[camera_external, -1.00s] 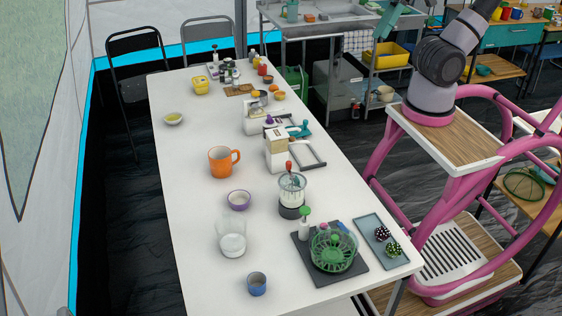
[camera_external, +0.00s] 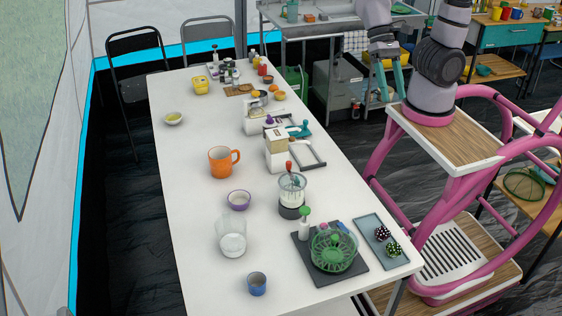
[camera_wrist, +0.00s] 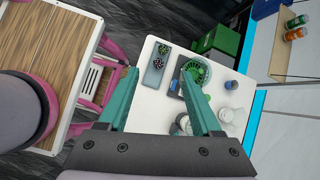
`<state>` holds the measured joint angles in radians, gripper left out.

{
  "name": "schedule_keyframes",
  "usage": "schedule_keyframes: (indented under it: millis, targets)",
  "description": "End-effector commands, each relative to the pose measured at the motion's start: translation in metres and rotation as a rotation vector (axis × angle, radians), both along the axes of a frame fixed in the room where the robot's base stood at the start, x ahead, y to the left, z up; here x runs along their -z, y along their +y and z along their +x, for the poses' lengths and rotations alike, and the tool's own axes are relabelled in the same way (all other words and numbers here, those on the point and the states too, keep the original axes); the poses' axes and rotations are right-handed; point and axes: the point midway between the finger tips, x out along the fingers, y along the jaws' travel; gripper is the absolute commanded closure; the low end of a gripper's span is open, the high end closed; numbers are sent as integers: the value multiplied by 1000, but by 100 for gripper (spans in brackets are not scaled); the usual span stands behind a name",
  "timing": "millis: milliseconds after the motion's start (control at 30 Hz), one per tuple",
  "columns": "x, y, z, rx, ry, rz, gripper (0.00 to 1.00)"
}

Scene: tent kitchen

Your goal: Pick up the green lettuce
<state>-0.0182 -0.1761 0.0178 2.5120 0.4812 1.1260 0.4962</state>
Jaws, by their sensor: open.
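I cannot clearly make out a lettuce. A salad spinner with a green basket (camera_external: 334,248) stands on a dark board at the table's near right end; it also shows in the wrist view (camera_wrist: 197,72). Whether leaves lie inside it is too small to tell. A small bowl with yellow-green contents (camera_external: 173,119) stands at the table's far left. My gripper (camera_external: 390,92), with two teal fingers, is open and empty, pointing down beyond the table's right edge, away from both. In the wrist view its spread fingers (camera_wrist: 160,76) frame the distant table.
The white table (camera_external: 190,200) carries an orange mug (camera_external: 221,162), a purple-rimmed bowl (camera_external: 239,200), a glass jar (camera_external: 232,238), a blue cup (camera_external: 257,284) and a blender (camera_external: 291,195). A grey tray (camera_external: 370,228) holds two dark speckled items. The table's left side has free room.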

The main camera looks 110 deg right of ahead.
Motion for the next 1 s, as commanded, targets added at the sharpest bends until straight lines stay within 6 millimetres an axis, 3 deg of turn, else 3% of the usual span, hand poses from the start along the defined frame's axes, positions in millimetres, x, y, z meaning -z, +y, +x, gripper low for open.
schedule_keyframes:
  millis: [200, 500, 733, 1000]
  targets:
    - [48, 43, 6, 350, 525, 174, 34]
    - [117, 87, 23, 870, 1246, 298, 34]
    - [188, 102, 34, 1304, 1776, 326, 34]
    - [289, 98, 25, 1844, 2291, 324, 34]
